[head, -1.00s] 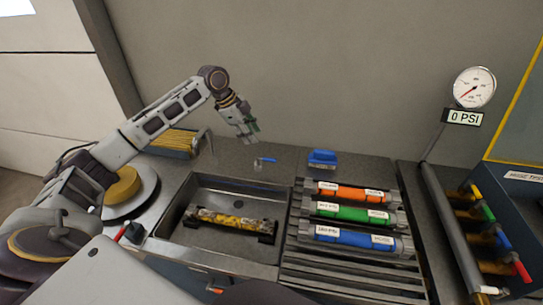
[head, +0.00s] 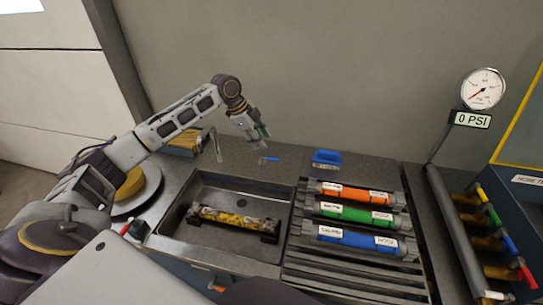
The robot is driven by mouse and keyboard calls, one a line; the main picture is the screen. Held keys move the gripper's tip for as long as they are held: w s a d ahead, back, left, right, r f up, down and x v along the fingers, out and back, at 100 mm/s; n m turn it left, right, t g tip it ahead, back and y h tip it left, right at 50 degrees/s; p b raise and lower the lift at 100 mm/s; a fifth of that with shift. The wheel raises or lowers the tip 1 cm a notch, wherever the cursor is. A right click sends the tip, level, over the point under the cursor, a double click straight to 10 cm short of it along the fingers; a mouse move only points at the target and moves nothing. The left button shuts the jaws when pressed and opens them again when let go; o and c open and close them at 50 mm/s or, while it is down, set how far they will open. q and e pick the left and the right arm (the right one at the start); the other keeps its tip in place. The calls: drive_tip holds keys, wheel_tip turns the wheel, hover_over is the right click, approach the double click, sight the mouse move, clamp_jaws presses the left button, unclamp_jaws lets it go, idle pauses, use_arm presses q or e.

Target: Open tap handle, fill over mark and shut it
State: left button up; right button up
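The tap handle (head: 271,159) is a small blue lever on the counter behind the sink. A grey spout (head: 215,143) rises to its left, behind the sink's back left corner. The metal sink (head: 178,222) holds a worn yellow and black cylinder (head: 234,219) lying on its floor. I cannot make out a fill mark or any water. My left gripper (head: 261,136) points down just above and slightly left of the blue handle. Its fingers are too small to tell whether they are open or touching it. My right gripper is not in view.
A blue-topped block (head: 327,157) sits right of the handle. Orange (head: 352,192), green (head: 355,213) and blue (head: 357,238) labelled cylinders lie on a slatted rack. A gauge (head: 483,88) above a 0 PSI sign stands at right, near coloured handles (head: 504,242). A round yellow item (head: 130,183) is at left.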

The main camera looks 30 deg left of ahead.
use_arm(q)
hover_over(271, 158)
drive_tip(key=s+a, duration=0.2)
wheel_tip(271, 158, down, 4)
drive_tip(key=x, duration=0.4)
drive_tip(key=shift+w+d+f, duration=0.15)
drive_tip(key=shift+w+d, duration=0.05)
drive_tip(key=shift+d, duration=0.05)
drive_tip(key=shift+w+d+f+p, duration=0.15)
drive_tip(key=shift+f+p, duration=0.15)
drive_tip(key=shift+f, duration=0.3)
drive_tip(key=shift+d+f, duration=0.1)
drive_tip(key=shift+f, duration=0.05)
drive_tip(key=shift+c, duration=0.2)
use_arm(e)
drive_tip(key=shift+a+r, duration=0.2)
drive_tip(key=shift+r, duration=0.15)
use_arm(q)
clamp_jaws()
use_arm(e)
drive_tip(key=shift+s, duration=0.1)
